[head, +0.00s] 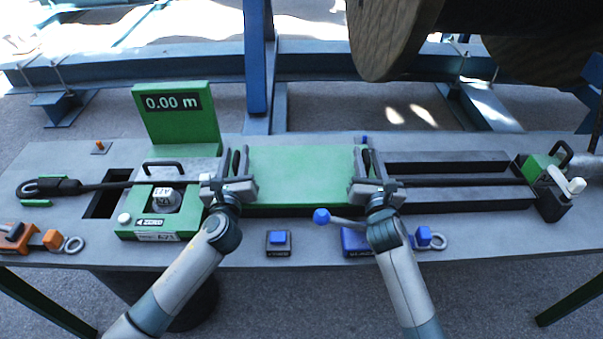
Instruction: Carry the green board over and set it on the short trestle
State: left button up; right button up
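A flat green board (302,172) lies level in the middle of the workbench, between my two grippers. Its front edge is in dark shade. My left gripper (238,167) is at the board's left end, and my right gripper (368,166) is at its right end. Dark upright parts show at both ends among the fingers. I cannot tell whether either gripper is closed on the board or only beside it. The fingers and wrists hide the board's ends. I cannot make out a short trestle in this view.
A green measuring unit (160,222) with a 0.00 m display stands left on the grey workbench (455,225). Dark rails (445,163) and a green-black clamp (550,190) are at right. A blue-knobbed lever (322,216) and blue button (278,238) lie in front. A large wooden reel (390,38) stands behind.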

pick_arm(q)
grip_shut()
pick_arm(e)
grip_shut()
dwell(0.9)
